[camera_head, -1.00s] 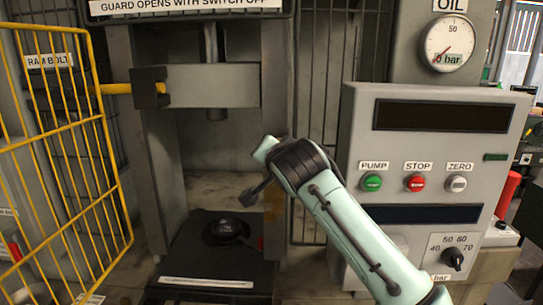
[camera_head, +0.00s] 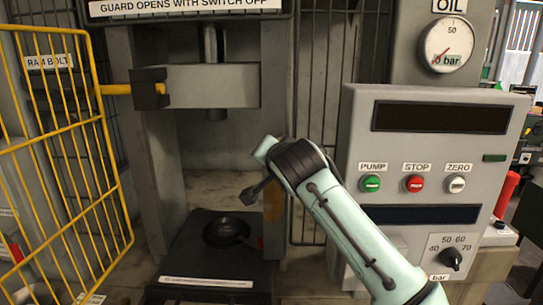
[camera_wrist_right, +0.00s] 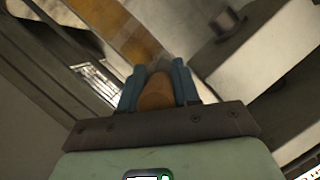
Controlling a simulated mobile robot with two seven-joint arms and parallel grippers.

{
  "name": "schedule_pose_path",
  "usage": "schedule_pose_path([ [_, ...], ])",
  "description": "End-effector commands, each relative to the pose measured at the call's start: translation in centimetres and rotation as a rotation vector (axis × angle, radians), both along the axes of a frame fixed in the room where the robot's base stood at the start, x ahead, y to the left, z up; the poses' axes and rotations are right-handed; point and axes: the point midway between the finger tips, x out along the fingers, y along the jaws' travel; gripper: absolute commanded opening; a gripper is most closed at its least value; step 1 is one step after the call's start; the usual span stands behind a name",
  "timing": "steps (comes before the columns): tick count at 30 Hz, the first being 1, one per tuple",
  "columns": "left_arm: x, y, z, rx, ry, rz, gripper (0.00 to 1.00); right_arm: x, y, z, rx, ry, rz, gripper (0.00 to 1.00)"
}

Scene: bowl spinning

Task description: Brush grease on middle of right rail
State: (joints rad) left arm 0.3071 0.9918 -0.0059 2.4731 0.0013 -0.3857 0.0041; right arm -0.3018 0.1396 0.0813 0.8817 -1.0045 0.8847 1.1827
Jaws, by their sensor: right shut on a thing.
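My right arm comes in from the lower right in the head view, and its wrist end is in front of the press's right upright (camera_head: 275,100). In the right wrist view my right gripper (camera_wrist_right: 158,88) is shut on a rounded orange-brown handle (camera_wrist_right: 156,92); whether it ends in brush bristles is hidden. A yellow-brown strip (camera_wrist_right: 128,40) runs diagonally beyond the fingers. In the head view a similar patch (camera_head: 274,203) shows low on the right upright. I cannot tell whether the held thing touches it. My left gripper is not in view.
A dark round dish (camera_head: 226,231) sits on the press bed (camera_head: 190,262) under the ram (camera_head: 217,113). A yellow mesh guard (camera_head: 70,160) stands open at the left. A control panel (camera_head: 430,150) with buttons stands at the right, close to my arm.

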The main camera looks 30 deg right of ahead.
Motion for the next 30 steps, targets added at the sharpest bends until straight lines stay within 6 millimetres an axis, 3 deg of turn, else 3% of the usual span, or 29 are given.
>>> schedule_pose_path([
  [20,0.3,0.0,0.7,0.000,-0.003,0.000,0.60,1.0,-0.6,0.0,0.001,-0.002,0.000,0.00],
  [30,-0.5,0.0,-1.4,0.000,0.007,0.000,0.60,0.9,-0.5,-2.2,0.000,0.000,0.001,0.00],
])
